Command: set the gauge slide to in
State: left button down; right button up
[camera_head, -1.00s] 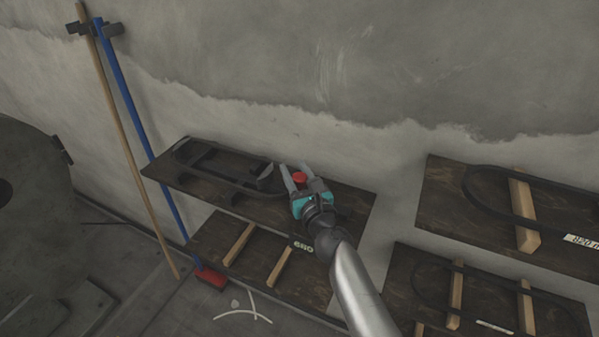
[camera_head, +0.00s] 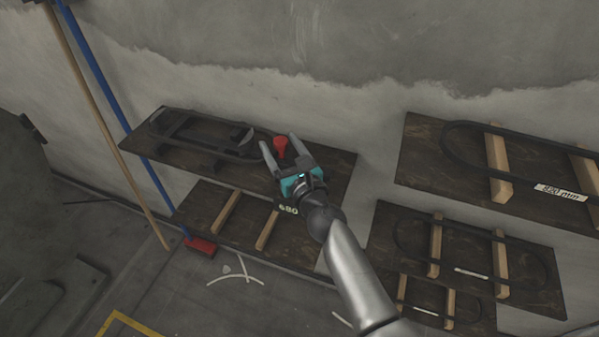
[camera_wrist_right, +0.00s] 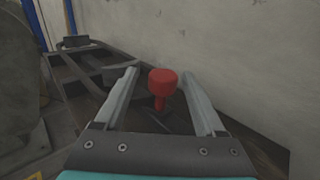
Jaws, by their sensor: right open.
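The gauge slide appears to be the dark metal frame (camera_head: 195,135) on the upper left wall board, with a red knob (camera_head: 281,147) at its right end. My right gripper (camera_head: 279,141) is open, its two fingers pointing at the knob. In the right wrist view the red knob (camera_wrist_right: 162,82) stands upright on a thin stem, between the open fingers (camera_wrist_right: 159,73) and apart from both. The slide's track near the knob is partly hidden by the gripper, so its setting is unclear. My left gripper is not in view.
The dark board (camera_head: 330,166) carries the frame in front of a grey wall. A lower board (camera_head: 205,205) with wooden bars is below it. More boards (camera_head: 420,150) with dark loops are at right. A blue pole (camera_head: 115,95) and wooden pole stand left.

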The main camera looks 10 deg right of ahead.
jog(key=s, duration=0.3)
jog(key=s+d, duration=0.1)
jog(key=s, duration=0.5)
jog(key=shift+s+d+f, duration=0.1)
jog(key=shift+s+d, duration=0.1)
jog(key=shift+d, duration=0.2)
jog(key=shift+s+d+b, duration=0.15)
jog(key=shift+s+b, duration=0.15)
jog(key=shift+s, duration=0.45)
